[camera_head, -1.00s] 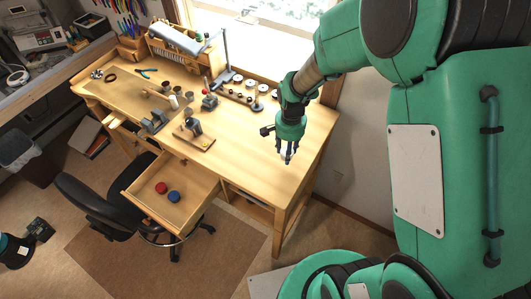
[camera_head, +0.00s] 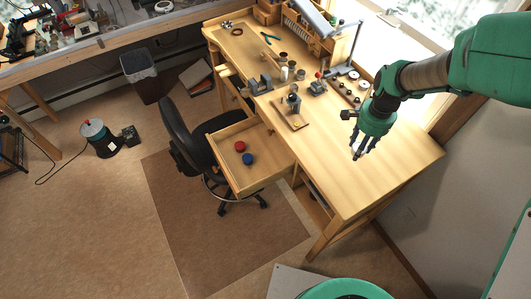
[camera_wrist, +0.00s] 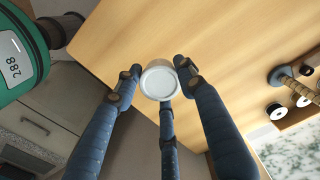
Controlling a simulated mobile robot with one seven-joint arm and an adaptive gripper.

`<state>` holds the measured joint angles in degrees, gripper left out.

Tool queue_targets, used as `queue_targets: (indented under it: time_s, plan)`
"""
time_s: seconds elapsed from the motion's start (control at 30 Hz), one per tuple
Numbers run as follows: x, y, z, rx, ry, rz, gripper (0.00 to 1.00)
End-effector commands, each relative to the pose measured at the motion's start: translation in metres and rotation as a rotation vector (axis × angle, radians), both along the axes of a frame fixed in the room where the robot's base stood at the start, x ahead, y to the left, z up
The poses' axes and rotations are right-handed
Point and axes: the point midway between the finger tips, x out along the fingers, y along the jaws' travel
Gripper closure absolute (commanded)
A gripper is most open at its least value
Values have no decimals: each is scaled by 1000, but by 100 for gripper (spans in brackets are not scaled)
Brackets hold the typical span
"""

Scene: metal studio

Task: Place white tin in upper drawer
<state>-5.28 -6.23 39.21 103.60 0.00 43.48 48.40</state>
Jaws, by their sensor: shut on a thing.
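The white tin (camera_wrist: 159,80) is round with a pale grey-white lid, seen in the wrist view between my gripper's fingers. My gripper (camera_head: 361,152) is shut on it, above the right part of the wooden workbench (camera_head: 385,170). The fingers (camera_wrist: 160,85) hold the tin from several sides. The upper drawer (camera_head: 270,174) is pulled open at the bench front. It holds a red tin (camera_head: 240,146) and a blue tin (camera_head: 248,159).
A black office chair (camera_head: 185,135) stands left of the open drawer. A small vise on a board (camera_head: 292,110), cups and tools occupy the bench's middle and back. The bench's right part is clear. A window is behind.

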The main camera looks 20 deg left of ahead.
Motion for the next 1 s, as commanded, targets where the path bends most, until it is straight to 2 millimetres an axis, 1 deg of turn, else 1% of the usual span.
queue_targets:
  time_s: [0.03,0.2,0.47,0.5,0.77,0.9,1.0]
  plan:
    - [5,16,-4,0,0,12,86]
    - [16,64,-4,0,0,33,86]
    - [23,141,-5,-1,2,66,86]
    - [23,154,-4,-1,2,72,86]
    - [16,234,-4,-1,2,105,86]
    - [8,276,-4,-1,3,121,86]
    - [1,303,-3,-2,3,132,86]
